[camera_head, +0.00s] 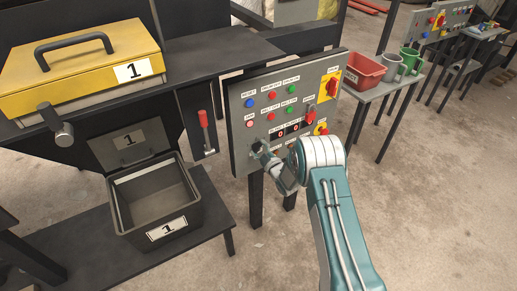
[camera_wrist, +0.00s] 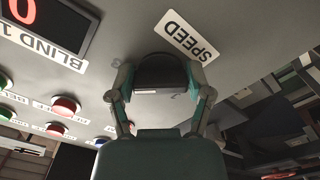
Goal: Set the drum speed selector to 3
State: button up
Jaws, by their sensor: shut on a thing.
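The drum speed selector is a dark knob (camera_wrist: 161,72) on the grey panel, beside an upside-down SPEED label (camera_wrist: 187,37) in the wrist view. My gripper (camera_wrist: 160,80) has one finger on each side of the knob and is shut on it. Small numerals show beside the fingers, too faint to read surely. A thin pale mark shows on the knob's near edge; I cannot tell which number it points to. In the head view my gripper (camera_head: 259,148) is at the lower left of the control panel (camera_head: 240,125) and hides the selector.
The panel carries several coloured buttons, red digit displays (camera_head: 281,133) and a red rotary switch on yellow (camera_head: 330,83). A red-handled lever (camera_head: 204,120) is left of the panel. An open grey bin (camera_head: 150,190) stands below. A red tray (camera_head: 364,72) is at right.

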jog(key=shift+s+d+f+m, duration=0.1)
jog(key=shift+f+m, duration=0.15)
jog(key=shift+m, duration=0.35)
jog(key=shift+d+f+m, duration=0.1)
jog(key=shift+f+m, duration=0.1)
jog(key=shift+m, duration=0.4)
jog(key=o, duration=1.1)
jog(key=shift+o, duration=0.2)
jog(key=shift+r, duration=0.15)
jog(key=shift+a+r, duration=0.1)
jog(key=shift+a, duration=0.05)
jog(key=v, duration=1.2)
